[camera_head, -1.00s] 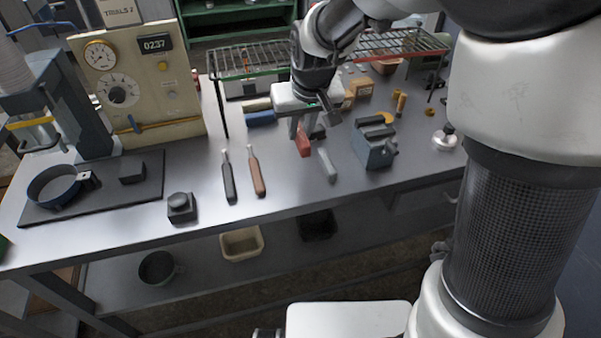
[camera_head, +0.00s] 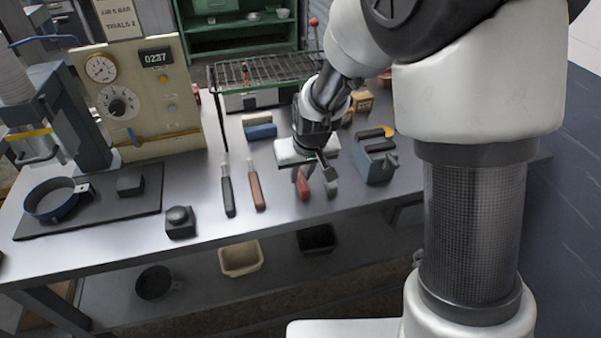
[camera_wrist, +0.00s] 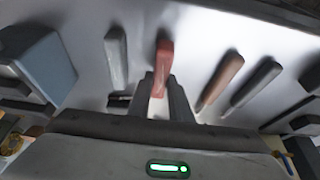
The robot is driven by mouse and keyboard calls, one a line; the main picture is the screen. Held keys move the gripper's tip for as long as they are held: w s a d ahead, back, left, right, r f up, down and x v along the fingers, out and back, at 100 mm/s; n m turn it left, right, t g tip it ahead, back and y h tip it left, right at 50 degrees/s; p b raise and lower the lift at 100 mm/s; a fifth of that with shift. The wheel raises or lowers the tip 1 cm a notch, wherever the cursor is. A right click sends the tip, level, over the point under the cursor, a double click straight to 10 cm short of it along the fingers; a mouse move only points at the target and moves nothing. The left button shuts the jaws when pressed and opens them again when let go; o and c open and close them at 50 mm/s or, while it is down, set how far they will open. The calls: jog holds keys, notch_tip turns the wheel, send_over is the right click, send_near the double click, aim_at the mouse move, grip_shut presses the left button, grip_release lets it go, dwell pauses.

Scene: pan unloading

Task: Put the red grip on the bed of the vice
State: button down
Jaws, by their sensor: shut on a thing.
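The red grip (camera_head: 303,186) is between the fingers of my gripper (camera_head: 304,173), which is shut on it. In the wrist view the red grip (camera_wrist: 164,58) points away from the fingertips (camera_wrist: 160,88).
A grey grip (camera_head: 331,186) lies just right of the red one. Brown (camera_head: 257,190) and black (camera_head: 229,192) handled tools lie to the left. A wire rack (camera_head: 265,70) stands behind. A black block with a knob (camera_head: 180,222) sits near the front edge.

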jog(key=shift+f+b, duration=0.45)
jog(key=c, duration=1.6)
grip_release()
jog(key=shift+r, duration=0.1)
